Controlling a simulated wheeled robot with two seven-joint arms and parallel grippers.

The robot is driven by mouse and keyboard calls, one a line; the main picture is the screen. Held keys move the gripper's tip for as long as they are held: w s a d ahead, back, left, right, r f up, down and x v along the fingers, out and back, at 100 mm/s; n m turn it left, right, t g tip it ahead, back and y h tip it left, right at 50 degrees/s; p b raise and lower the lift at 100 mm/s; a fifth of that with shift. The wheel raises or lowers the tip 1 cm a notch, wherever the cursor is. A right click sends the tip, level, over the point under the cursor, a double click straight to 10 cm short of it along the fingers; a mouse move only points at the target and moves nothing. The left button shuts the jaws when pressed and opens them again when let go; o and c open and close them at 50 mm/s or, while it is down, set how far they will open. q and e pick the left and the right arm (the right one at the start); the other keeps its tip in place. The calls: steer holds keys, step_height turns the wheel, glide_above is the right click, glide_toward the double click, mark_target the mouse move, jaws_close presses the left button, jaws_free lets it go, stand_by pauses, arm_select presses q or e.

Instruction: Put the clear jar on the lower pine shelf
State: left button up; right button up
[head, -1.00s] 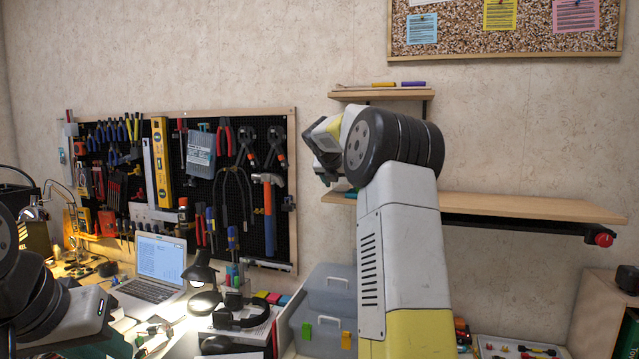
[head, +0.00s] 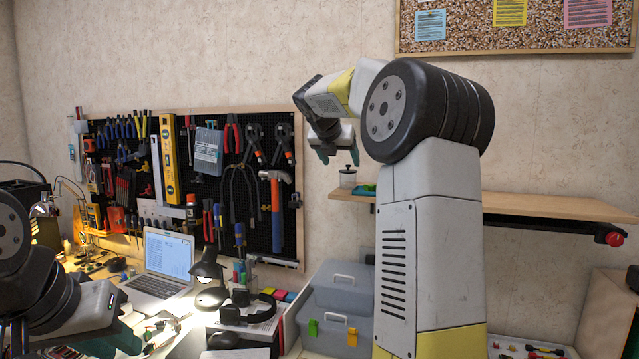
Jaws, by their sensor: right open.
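The clear jar (head: 348,179), with a dark lid, stands upright on the left end of the lower pine shelf (head: 540,206). My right gripper (head: 339,154) is open and empty just above the jar, fingers pointing down, apart from it. My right arm covers the middle of the shelf's left part. My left gripper (head: 118,341) is low at the left over the workbench, partly out of the picture; whether it is open or shut does not show.
A green item (head: 364,190) lies on the shelf just right of the jar. A pegboard with tools (head: 255,215) hangs at the left. A grey toolbox (head: 335,300) stands below the shelf. The shelf's right part is clear.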

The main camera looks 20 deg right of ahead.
steer(key=s+a+f+m+y, duration=0.3)
steer(key=s+a+f+m, duration=0.3)
steer(key=s+m, duration=0.3)
steer(key=s+a+f+m+g+y, duration=0.1)
steer(key=s+a+f+m, duration=0.5)
steer(key=s, duration=1)
steer(key=s+a+f+m+g+y, duration=0.1)
steer(key=s+a+f+m+y, duration=0.3)
steer(key=s+m, duration=0.8)
step_height(320, 180, down, 3)
steer(key=shift+s+a+f+m+y, duration=0.15)
steer(key=shift+s+a+m+y, duration=0.3)
steer(key=shift+a, duration=0.55)
steer(key=shift+w, duration=0.1)
